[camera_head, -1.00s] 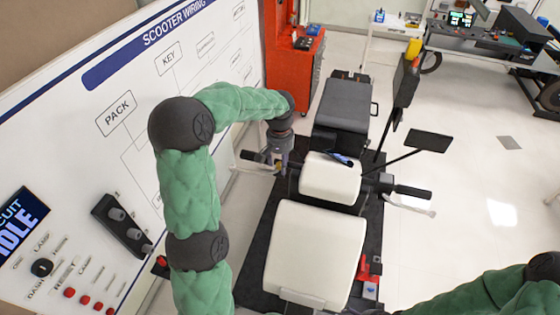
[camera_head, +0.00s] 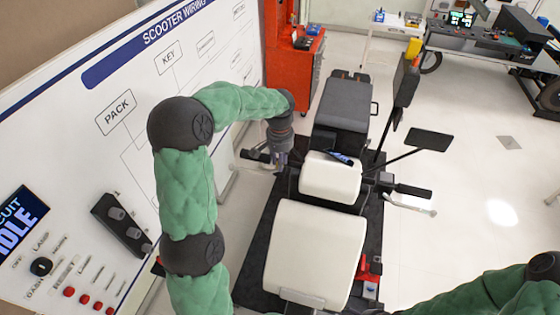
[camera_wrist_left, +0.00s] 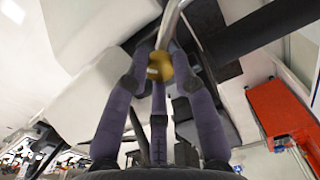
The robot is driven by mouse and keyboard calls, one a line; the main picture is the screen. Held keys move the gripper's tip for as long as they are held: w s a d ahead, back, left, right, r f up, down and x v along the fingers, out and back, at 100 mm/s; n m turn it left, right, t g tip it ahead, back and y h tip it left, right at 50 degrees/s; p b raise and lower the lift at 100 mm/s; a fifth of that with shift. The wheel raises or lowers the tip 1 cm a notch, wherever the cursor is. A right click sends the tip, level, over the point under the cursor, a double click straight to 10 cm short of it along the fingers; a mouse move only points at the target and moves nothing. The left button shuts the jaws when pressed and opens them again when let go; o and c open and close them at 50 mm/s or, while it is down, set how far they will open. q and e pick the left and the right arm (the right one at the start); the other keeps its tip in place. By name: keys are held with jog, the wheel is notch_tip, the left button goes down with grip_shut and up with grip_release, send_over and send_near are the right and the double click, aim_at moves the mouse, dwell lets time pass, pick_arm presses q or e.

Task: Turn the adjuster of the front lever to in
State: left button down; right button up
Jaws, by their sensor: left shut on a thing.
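The scooter's handlebar runs across a white front cover (camera_head: 330,177). My left gripper (camera_head: 276,163) is at the left end of the handlebar, pointing down. In the left wrist view my left gripper (camera_wrist_left: 160,78) has its purple-grey fingers shut on the brass-coloured adjuster (camera_wrist_left: 160,66). The adjuster sits on the silver front lever (camera_wrist_left: 168,22), which runs up out of that view. The fingers hide the adjuster's sides, and I cannot read its setting. My right gripper is out of view; only part of its arm shows at the lower right.
A black grip (camera_wrist_left: 265,28) lies close beside the lever. A red tool cabinet (camera_head: 292,75) stands behind, and the white wiring board (camera_head: 100,150) is at the left. A mirror (camera_head: 429,140) sticks out on the right. The floor at right is clear.

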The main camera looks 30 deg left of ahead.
pick_arm(q)
jog(key=m, duration=1.3)
dwell(0.5)
jog(key=c, duration=1)
grip_release()
notch_tip(320, 180, up, 12)
jog(key=shift+f, duration=0.1)
